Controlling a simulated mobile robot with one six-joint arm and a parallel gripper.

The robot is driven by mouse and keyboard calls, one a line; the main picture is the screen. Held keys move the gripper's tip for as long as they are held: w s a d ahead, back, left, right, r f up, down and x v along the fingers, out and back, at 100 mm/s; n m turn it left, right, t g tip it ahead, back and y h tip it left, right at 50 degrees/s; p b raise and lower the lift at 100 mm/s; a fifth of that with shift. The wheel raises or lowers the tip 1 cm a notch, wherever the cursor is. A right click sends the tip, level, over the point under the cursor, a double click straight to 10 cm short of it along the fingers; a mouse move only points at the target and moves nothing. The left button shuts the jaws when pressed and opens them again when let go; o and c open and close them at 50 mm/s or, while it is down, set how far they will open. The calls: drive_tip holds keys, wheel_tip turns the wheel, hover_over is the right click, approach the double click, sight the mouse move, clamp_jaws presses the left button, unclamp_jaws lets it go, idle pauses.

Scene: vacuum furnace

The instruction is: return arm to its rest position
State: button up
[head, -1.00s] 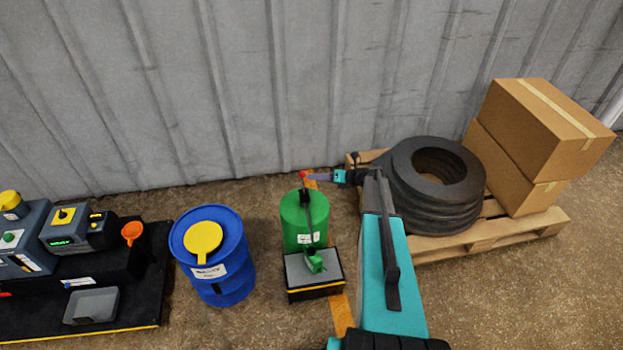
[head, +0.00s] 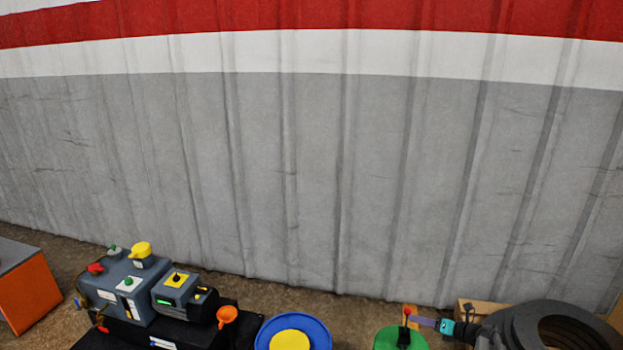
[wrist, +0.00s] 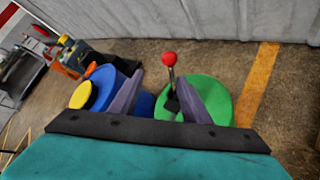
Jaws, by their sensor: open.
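My gripper (head: 418,321) is at the lower right of the head view, beside the red-knobbed lever (head: 406,325) at the green drum (head: 390,342). In the wrist view my gripper (wrist: 154,88) has its two purple-grey fingers spread apart. The lever's red ball (wrist: 169,59) shows just beyond the fingers, with the green drum (wrist: 218,88) behind the right finger. Nothing is held between the fingers.
A blue drum (head: 266,343) with a yellow cap stands left of the green one. A grey pump unit (head: 120,288) is farther left, near an orange box (head: 28,300). The corrugated wall (head: 300,180) is behind; the air above is clear.

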drive_tip(key=a+f+n+g+y, duration=0.1)
drive_tip(key=a+f, duration=0.2)
drive_tip(key=a, duration=0.8)
drive_tip(key=s+a+f+n+g+p, duration=0.1)
drive_tip(key=s+a+f+n+g, duration=0.35)
drive_tip(key=s+a, duration=0.6)
drive_tip(key=s+a+f+n+g+p, duration=0.1)
drive_tip(key=s+a+f+n+g, duration=0.25)
drive_tip(key=s+a+f, duration=0.65)
drive_tip(key=s+a+r+n+g+h, duration=0.1)
drive_tip(key=s+a+n+g+h, duration=0.15)
drive_tip(key=s+n, duration=0.5)
drive_tip(key=s+a+n+g+h, duration=0.15)
drive_tip(key=s+a+n, duration=0.25)
drive_tip(key=s, duration=0.6)
drive_tip(key=s+d+r+n+g+h, duration=0.2)
drive_tip(key=s+d+n+h, duration=0.2)
drive_tip(key=s+d+n, duration=0.5)
drive_tip(key=s+n, duration=0.2)
drive_tip(key=n, duration=0.6)
drive_tip(key=shift+r+g, duration=0.3)
drive_tip(key=shift+r, duration=0.05)
